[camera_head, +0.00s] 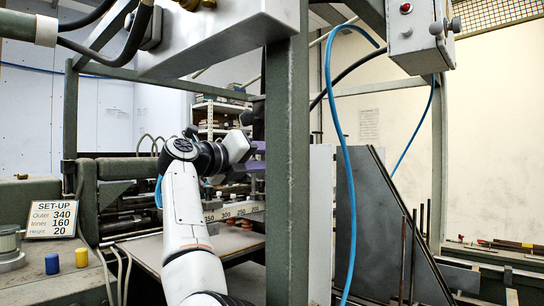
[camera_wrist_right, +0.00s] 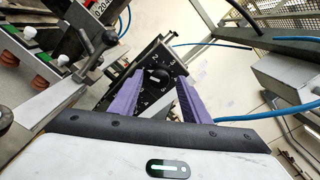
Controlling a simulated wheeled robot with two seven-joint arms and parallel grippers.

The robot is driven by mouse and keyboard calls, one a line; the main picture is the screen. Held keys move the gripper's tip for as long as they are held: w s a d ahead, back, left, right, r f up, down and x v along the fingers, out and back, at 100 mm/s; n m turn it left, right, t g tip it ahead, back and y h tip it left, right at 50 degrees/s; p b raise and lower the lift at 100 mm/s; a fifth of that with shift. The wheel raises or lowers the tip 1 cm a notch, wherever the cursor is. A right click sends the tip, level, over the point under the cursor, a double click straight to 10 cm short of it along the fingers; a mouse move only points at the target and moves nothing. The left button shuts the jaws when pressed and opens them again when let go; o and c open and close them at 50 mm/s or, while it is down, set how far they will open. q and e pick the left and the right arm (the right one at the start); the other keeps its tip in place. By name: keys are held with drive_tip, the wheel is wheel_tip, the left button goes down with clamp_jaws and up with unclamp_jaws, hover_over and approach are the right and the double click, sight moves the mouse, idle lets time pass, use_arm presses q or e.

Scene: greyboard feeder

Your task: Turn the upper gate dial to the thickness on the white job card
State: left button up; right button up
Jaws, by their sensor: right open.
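In the right wrist view, a black dial plate (camera_wrist_right: 148,92) with white numerals carries a round dark knob (camera_wrist_right: 157,75) with a pale mark. My right gripper (camera_wrist_right: 159,80) is open, its purple fingers on either side of the knob in this view. I cannot tell if they touch it, and the exact setting is too small to read. In the head view, the right gripper (camera_head: 256,149) is partly behind a green post, and the dial is hidden. No card is clearly recognizable as the white job card. A pale sheet (camera_head: 369,124) on the back wall is unreadable. My left gripper is not in view.
A thick green post (camera_head: 287,170) stands in front of my right gripper. A SET-UP sign (camera_head: 52,219) reads Outer 340, Inner 160, Height 20. A blue hose (camera_head: 344,150) hangs right of the post. Red suction cups (camera_wrist_right: 38,57) and a clamp lever are beside the gripper.

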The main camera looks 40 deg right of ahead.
drive_tip(key=shift+w+d, duration=0.1)
drive_tip(key=shift+d, duration=0.65)
drive_tip(key=c, duration=1)
drive_tip(key=shift+c, duration=0.2)
